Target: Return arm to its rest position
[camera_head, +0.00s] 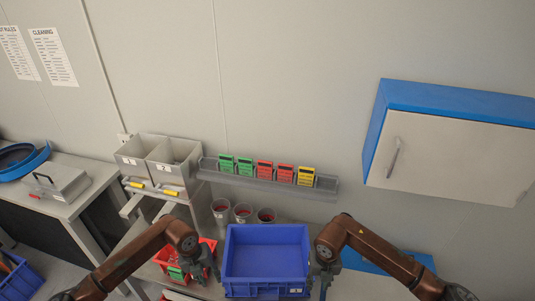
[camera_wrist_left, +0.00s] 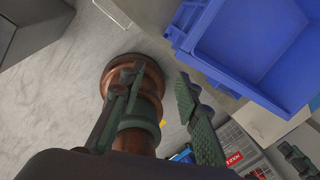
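My left arm comes in from the left in the head view, and its gripper (camera_head: 205,268) hangs between a red bin and the blue crate (camera_head: 266,284). In the left wrist view the two dark fingers of the left gripper (camera_wrist_left: 158,100) stand wide apart with nothing held between them. The blue crate also shows at the upper right of that view (camera_wrist_left: 232,78), apart from the fingers. My right arm bends down at the crate's right side. Its gripper (camera_head: 323,276) is small and dark there, and its finger opening is unclear.
The red bin (camera_head: 207,246) holds a green item, left of the empty blue crate. Several cups (camera_head: 243,213) stand behind. A wall rack (camera_head: 330,185) holds coloured cards. Grey bins (camera_head: 172,162) stand at the left, and a blue-and-white cabinet (camera_head: 450,150) hangs at the right.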

